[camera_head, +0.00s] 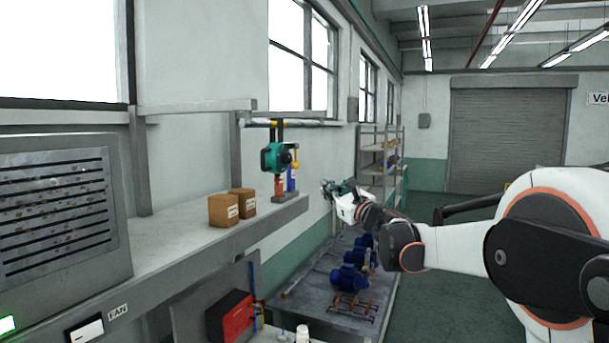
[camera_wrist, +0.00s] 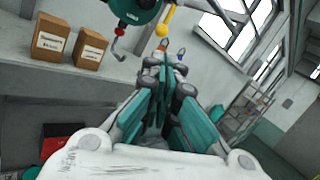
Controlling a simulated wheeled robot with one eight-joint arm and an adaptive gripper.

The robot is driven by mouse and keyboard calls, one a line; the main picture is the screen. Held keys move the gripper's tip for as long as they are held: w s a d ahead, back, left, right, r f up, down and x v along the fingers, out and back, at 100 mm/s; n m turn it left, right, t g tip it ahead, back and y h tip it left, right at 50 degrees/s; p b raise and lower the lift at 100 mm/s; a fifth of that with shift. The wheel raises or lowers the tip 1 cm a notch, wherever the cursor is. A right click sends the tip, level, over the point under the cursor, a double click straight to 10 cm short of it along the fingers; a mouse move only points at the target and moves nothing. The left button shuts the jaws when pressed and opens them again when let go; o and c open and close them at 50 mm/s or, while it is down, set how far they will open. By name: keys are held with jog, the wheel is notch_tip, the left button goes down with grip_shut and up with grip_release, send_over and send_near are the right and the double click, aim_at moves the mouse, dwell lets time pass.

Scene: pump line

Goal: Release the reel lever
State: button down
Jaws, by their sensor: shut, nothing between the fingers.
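The teal reel (camera_head: 274,158) hangs from a rail above the shelf's far end; its lower part shows at the top of the wrist view (camera_wrist: 138,8). A yellow lever (camera_head: 295,161) with a round knob sits at the reel's right side. In the wrist view the lever (camera_wrist: 168,18) points down from the reel, with its knob just above my fingertips in the picture. My gripper (camera_head: 325,188) is to the right of the reel and lower in the head view. It is shut and empty, apart from the lever, in the wrist view (camera_wrist: 164,66).
Two cardboard boxes (camera_head: 223,210) stand on the shelf (camera_head: 170,245). A small holder (camera_head: 284,197) with red and blue items stands below the reel. Blue pumps (camera_head: 348,278) stand on a lower bench.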

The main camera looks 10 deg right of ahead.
jog(key=p, duration=0.4)
send_near(295, 157)
jog(key=w+a+f, duration=0.1)
jog(key=w+f, duration=0.2)
jog(key=w, duration=0.3)
jog(key=shift+a, duration=0.2)
